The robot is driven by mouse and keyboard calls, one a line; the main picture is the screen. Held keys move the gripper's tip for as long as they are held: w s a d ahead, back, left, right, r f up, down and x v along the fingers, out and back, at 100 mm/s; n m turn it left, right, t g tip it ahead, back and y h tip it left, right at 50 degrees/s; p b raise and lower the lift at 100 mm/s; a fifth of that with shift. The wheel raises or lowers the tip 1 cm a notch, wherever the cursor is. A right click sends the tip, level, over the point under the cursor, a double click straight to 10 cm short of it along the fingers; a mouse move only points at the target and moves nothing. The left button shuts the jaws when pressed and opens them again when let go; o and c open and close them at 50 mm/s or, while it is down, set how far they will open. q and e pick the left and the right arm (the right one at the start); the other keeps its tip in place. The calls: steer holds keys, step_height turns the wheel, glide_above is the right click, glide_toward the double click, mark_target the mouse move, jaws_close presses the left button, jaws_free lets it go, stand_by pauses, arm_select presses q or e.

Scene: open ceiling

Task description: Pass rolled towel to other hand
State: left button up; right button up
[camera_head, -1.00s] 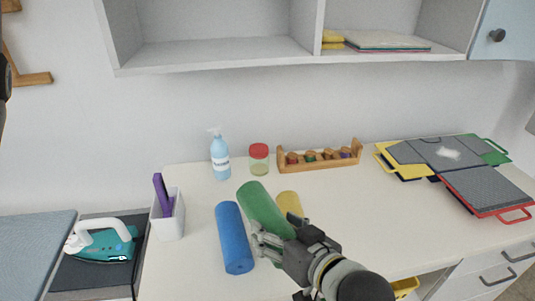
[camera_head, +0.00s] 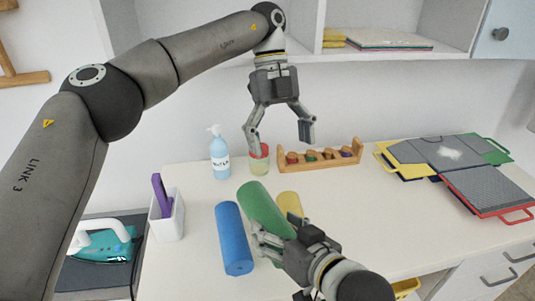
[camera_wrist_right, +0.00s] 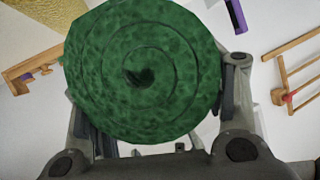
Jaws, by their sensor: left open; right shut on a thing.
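A green rolled towel (camera_head: 261,208) is held at its near end by my right gripper (camera_head: 278,236), which is shut on it. In the right wrist view the green towel's spiral end (camera_wrist_right: 142,75) fills the middle, between the fingers. My left gripper (camera_head: 281,130) is open and empty, pointing down above the back of the counter, higher than the green towel and apart from it. A blue rolled towel (camera_head: 234,238) lies on the counter to the left. A yellow rolled towel (camera_head: 289,203) is partly hidden behind the green one and my right gripper.
A soap bottle (camera_head: 219,155), a red-lidded jar (camera_head: 258,166) and a wooden rack (camera_head: 320,157) stand along the back. A white holder (camera_head: 168,218) and an iron (camera_head: 105,245) are at left. Folded boards (camera_head: 440,155) lie at right. A shelf (camera_head: 215,55) hangs above.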

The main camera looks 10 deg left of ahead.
mark_target(268, 200)
steer(key=shift+r, duration=0.1)
arm_select(q)
steer(key=shift+n+g+y, duration=0.5)
steer(key=shift+n+y, duration=0.1)
steer(key=shift+y, duration=0.2)
steer(key=a+x, duration=0.1)
steer(key=x, duration=0.9)
steer(key=a+x, duration=0.1)
steer(key=x, duration=0.4)
steer(key=shift+w+a+f, duration=0.3)
steer(key=shift+a+f, duration=0.05)
steer(key=c, duration=1.2)
arm_select(e)
steer(key=shift+s+a, duration=0.1)
steer(key=shift+s, duration=0.05)
arm_select(q)
steer(key=shift+d, duration=0.1)
steer(key=shift+c, duration=0.2)
arm_select(e)
steer(key=o, duration=1.1)
steer(key=shift+r, duration=0.1)
steer(key=shift+c, duration=0.2)
steer(key=shift+o, duration=0.8)
